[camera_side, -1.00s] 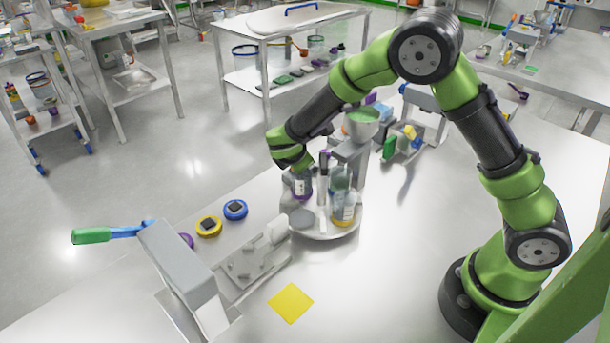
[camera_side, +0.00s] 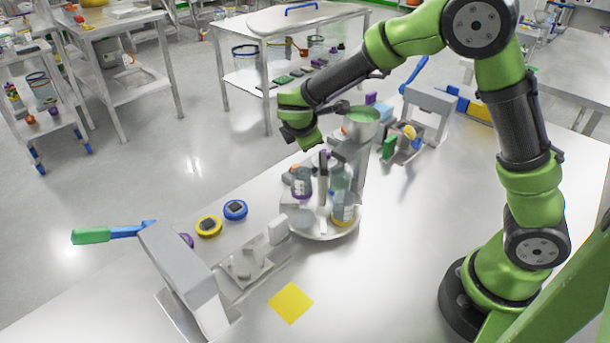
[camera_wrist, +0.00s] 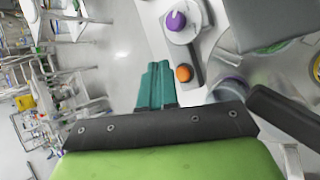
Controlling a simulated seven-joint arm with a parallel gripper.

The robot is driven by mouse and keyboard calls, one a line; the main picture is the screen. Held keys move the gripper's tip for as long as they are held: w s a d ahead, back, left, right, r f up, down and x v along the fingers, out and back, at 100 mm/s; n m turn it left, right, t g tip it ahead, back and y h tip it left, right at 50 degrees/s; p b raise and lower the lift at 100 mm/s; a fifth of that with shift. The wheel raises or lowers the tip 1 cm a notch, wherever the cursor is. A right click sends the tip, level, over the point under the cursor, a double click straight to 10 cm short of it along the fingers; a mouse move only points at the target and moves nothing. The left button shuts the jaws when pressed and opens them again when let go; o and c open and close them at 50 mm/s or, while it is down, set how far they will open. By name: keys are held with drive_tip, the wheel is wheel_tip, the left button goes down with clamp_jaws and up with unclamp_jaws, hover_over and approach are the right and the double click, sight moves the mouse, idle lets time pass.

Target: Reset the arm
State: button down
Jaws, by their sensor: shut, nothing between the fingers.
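My arm is bent, with its upper part raised. My gripper (camera_side: 312,145) is above and just behind the round tray (camera_side: 320,235), apart from the bottles on it. In the wrist view my gripper (camera_wrist: 157,85) shows its teal fingers together, with nothing between them. On the tray a purple-based bottle (camera_side: 300,186) and a yellow-banded bottle (camera_side: 345,214) stand upright. A grey stand with a green-topped bowl (camera_side: 362,122) is right of my gripper.
A press with a green-handled lever (camera_side: 92,236) stands at the front left. Yellow (camera_side: 208,226) and blue (camera_side: 235,209) round pieces lie near it. A yellow square (camera_side: 291,303) lies on the bench.

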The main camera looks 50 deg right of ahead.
drive_tip(key=s+a+r+m+y, duration=0.1)
drive_tip(key=s+r+m+y, duration=0.2)
drive_tip(key=s+m, duration=0.3)
drive_tip(key=s+a+r+m+t+y, duration=0.1)
drive_tip(key=s+r+m, duration=0.4)
drive_tip(key=s, duration=0.5)
drive_tip(key=s+a+r+m+t+y, duration=0.1)
drive_tip(key=s+a+r+m+y, duration=0.2)
drive_tip(key=s+m, duration=0.4)
drive_tip(key=shift+s+r+y, duration=0.65)
drive_tip(key=shift+r+y, duration=0.1)
drive_tip(key=shift+y, duration=0.15)
